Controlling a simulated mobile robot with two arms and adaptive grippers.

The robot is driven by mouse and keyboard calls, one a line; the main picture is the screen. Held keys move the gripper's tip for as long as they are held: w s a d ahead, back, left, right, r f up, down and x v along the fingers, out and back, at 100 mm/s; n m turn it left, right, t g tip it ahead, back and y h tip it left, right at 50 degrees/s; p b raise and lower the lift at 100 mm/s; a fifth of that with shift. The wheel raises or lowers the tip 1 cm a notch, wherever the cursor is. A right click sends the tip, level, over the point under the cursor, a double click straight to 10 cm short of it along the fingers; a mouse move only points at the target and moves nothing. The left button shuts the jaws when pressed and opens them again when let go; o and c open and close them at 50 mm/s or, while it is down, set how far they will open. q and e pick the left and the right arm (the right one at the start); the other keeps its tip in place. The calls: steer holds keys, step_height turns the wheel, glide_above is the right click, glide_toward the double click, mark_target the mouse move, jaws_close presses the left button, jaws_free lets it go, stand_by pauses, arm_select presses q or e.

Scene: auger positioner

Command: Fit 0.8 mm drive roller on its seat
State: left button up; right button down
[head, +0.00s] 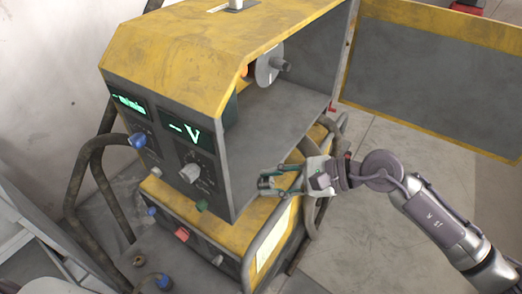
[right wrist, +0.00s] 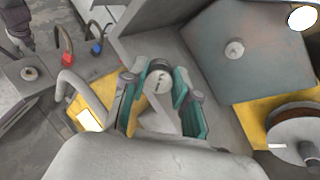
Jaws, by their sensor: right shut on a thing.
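My right gripper (head: 268,183) is beside the open side of the yellow and grey machine (head: 205,45), just outside the edge of its compartment floor. Its teal fingers are closed on a small round grey roller (right wrist: 159,82), held between the fingertips. Its face with a dark centre shows in the right wrist view. A dark grey-green plate (right wrist: 262,60) with a round metal boss (right wrist: 234,49) stands inside the compartment, apart from the roller. I cannot tell if the boss is the seat. In the head view the front panel mostly hides this plate.
A wire spool (head: 267,68) sits deeper in the compartment; it also shows in the right wrist view (right wrist: 297,133). The compartment floor (head: 262,135) looks clear. The open door (head: 430,75) stands out to the right. A bent metal rail (head: 270,238) runs below my right gripper.

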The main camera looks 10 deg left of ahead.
steer(key=w+a+r+m+t+y, duration=0.1)
steer(key=t, duration=0.1)
steer(key=w+a+r+m+t+y, duration=0.1)
steer(key=w+t, duration=0.1)
steer(key=w+a+r+m+t+y, duration=0.1)
steer(key=a+m+t, duration=0.1)
steer(key=shift+w+r+y+b, duration=0.15)
steer(key=shift+w+y+b, duration=0.15)
steer(key=shift+w+b, duration=0.1)
arm_select(q)
steer(key=shift+w+d+f, duration=0.4)
steer(key=shift+w+f, duration=0.05)
steer(key=shift+w, duration=0.15)
arm_select(e)
steer(key=shift+w+d+r+t, duration=0.1)
steer(key=shift+w+r+t, duration=0.1)
steer(key=shift+r+t, duration=0.1)
arm_select(q)
steer(key=shift+s+a+r, duration=0.1)
steer(key=shift+s+a, duration=0.05)
steer(key=shift+s, duration=0.05)
arm_select(e)
steer(key=x, duration=0.8)
steer(key=shift+a, duration=0.35)
steer(key=shift+a, duration=0.15)
